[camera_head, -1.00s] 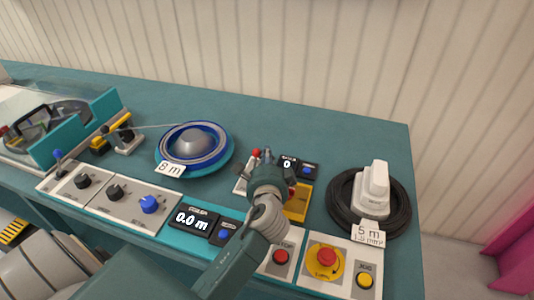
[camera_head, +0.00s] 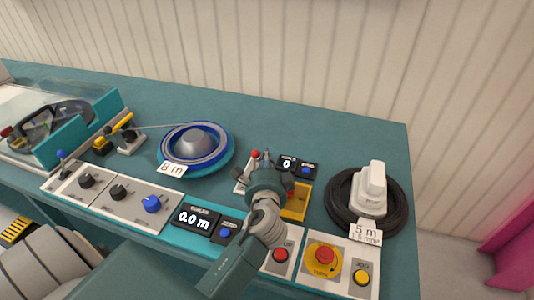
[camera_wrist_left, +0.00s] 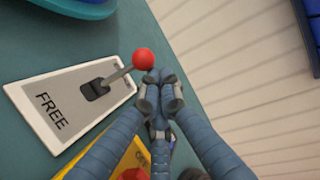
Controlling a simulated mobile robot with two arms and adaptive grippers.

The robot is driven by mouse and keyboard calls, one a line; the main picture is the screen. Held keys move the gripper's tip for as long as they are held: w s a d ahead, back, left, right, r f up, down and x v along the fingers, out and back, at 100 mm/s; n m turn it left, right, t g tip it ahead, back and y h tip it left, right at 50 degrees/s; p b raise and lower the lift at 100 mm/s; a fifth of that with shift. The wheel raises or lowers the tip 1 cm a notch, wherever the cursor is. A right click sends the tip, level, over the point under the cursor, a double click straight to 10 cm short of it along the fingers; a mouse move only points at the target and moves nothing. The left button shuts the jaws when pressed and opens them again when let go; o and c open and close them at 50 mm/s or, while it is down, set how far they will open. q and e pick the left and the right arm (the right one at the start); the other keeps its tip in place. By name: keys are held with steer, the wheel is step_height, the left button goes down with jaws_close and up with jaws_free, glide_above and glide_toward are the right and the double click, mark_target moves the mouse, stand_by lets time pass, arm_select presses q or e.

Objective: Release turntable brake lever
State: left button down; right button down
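The brake lever (camera_wrist_left: 121,72) is a short metal stick with a red ball knob (camera_wrist_left: 143,59), rising from a slot in a pale plate (camera_wrist_left: 52,104) marked FREE. In the left wrist view the stick leans toward the picture's upper right, away from the FREE word. In the head view the red knob (camera_head: 255,154) shows just left of my left gripper (camera_head: 262,158). In the left wrist view its blue-grey fingers (camera_wrist_left: 157,77) are drawn together, tips right beside the knob. The knob is not between them; whether they touch it I cannot tell. My right gripper is not in view.
The turntable with a blue cable coil (camera_head: 196,148) stands left of the lever. A yellow box (camera_head: 297,203) and a small black counter (camera_head: 299,166) are close right. A black coil (camera_head: 339,205) lies farther right. Button and knob panels (camera_head: 138,205) line the bench's front edge.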

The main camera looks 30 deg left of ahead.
arm_select(q)
steer(key=shift+s+p, duration=0.4)
steer(key=shift+s, duration=0.55)
steer(key=shift+s+d+f, duration=0.1)
steer(key=shift+s+f, duration=0.1)
steer(key=shift+s, duration=0.5)
steer(key=shift+s+f, duration=0.1)
steer(key=shift+s, duration=0.25)
steer(key=v, duration=0.7)
steer(key=shift+s+d, duration=0.2)
steer(key=shift+d, duration=0.15)
